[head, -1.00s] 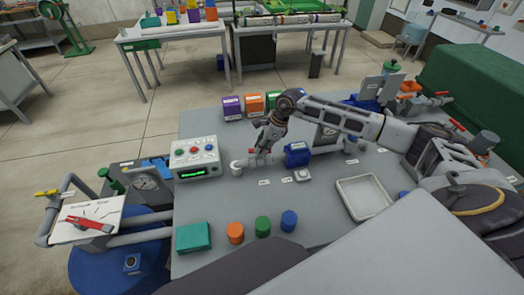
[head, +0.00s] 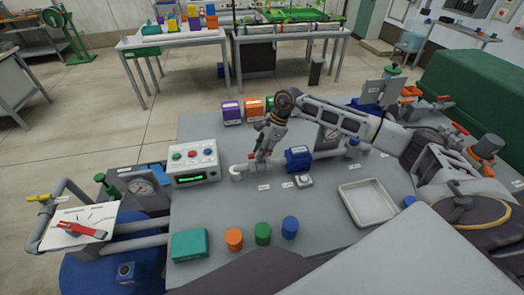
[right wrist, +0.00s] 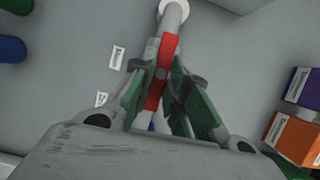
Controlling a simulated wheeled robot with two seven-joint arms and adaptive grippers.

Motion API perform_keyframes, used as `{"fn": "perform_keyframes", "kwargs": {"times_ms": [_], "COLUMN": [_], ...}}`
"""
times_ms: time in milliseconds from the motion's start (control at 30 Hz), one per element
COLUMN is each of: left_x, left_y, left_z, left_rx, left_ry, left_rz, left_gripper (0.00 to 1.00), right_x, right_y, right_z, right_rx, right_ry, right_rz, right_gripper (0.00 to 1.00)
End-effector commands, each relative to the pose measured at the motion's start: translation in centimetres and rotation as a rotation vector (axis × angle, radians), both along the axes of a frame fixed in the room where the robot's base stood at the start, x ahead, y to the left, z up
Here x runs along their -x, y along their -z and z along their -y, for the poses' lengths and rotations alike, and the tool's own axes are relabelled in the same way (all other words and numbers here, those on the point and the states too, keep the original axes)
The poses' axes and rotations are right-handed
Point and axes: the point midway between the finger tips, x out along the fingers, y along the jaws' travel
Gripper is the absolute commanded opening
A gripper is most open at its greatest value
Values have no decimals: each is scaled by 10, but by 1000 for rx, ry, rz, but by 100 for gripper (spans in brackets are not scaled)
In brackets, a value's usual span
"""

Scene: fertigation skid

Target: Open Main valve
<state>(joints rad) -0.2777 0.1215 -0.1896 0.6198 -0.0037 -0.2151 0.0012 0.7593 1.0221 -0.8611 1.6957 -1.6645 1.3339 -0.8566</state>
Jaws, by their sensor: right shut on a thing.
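A red lever handle sits on the grey pipe (head: 243,167) at the middle of the skid table. In the right wrist view the red lever (right wrist: 162,72) lies roughly along the line of the pipe (right wrist: 174,16), with a round grey bolt at its middle. My right gripper (head: 259,158) reaches down to it, and its green-padded fingers (right wrist: 165,95) are on both sides of the lever, shut on it. The small labels beside the pipe are too small to read, so I cannot confirm which valve this is. My left gripper is not in view.
A control box (head: 193,162) with coloured buttons stands left of the pipe. A blue pump-like body (head: 298,158) is close on the right. Purple (head: 231,112) and orange boxes (head: 252,107) stand behind. A white tray (head: 368,203) and coloured caps lie in front.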

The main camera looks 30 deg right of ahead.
Motion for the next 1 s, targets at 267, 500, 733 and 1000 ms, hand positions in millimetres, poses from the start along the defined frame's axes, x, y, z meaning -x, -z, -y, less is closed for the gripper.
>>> {"fn": "perform_keyframes", "kwargs": {"times_ms": [267, 500, 733, 1000], "left_x": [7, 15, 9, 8], "left_y": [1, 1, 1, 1], "left_z": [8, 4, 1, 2], "left_rx": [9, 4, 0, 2], "left_ry": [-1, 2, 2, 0], "left_rz": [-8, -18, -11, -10], "left_gripper": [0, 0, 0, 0], "right_x": [-1, 0, 0, 2], "right_y": [-1, 0, -6, -32], "right_z": [0, 0, 3, 13], "right_rx": [0, 0, 1, 1], "right_ry": [0, 0, 2, 2], "right_rz": [2, 1, 2, 4], "right_gripper": [38, 38, 38, 38]}}
